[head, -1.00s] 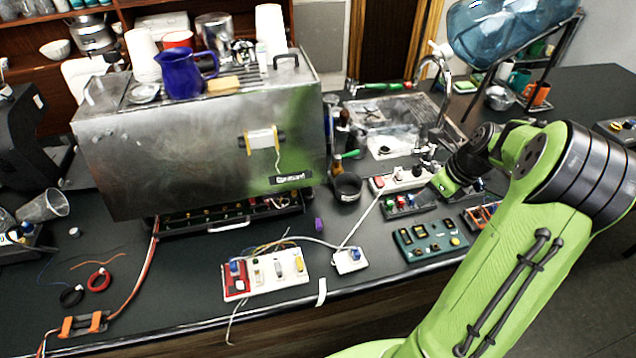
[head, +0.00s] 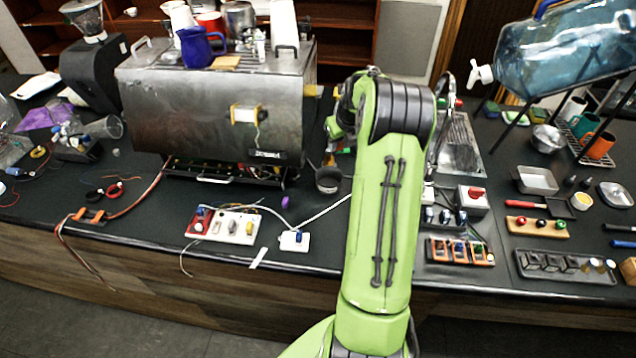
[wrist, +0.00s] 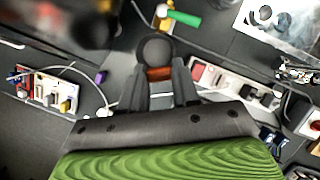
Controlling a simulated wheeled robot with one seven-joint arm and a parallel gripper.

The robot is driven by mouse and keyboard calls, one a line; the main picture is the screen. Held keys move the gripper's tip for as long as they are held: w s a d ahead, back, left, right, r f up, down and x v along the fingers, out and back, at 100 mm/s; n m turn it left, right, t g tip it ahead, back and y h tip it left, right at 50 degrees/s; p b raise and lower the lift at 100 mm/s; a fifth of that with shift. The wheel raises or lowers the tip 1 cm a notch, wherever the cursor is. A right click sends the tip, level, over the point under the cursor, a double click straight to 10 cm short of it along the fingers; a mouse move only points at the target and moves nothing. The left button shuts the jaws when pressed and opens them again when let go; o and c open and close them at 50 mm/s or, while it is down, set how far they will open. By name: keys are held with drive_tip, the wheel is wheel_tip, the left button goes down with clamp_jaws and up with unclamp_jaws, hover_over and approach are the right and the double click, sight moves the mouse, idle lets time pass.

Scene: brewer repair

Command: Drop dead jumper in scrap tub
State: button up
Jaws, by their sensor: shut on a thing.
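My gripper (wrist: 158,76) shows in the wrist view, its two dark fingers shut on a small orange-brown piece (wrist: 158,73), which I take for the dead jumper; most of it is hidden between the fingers. Just past the fingertips is a round, dark tub (wrist: 155,48), probably the scrap tub. In the head view this tub (head: 328,181) stands on the counter right of the metal brewer, close to my arm. I cannot tell how high the piece is above it. My gripper is hidden behind my arm in the head view.
The metal brewer (head: 210,110) stands left of the tub. A white board with switches (head: 224,227) and a small white block (head: 294,240) lie in front, with a cable running right. A purple piece (head: 285,202) is near the tub. Trays and switch blocks (head: 460,250) fill the right.

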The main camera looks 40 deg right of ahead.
drive_tip(key=shift+w+a, duration=0.15)
drive_tip(key=shift+w, duration=0.05)
drive_tip(key=shift+w+f+b, duration=0.1)
drive_tip(key=shift+f+b, duration=0.3)
drive_tip(key=shift+f, duration=0.05)
wheel_tip(320, 180, down, 5)
drive_tip(key=b, duration=0.4)
drive_tip(key=shift+f, duration=0.1)
drive_tip(key=o, duration=1.1)
drive_tip(key=p+v, duration=0.1)
drive_tip(key=v, duration=1.5)
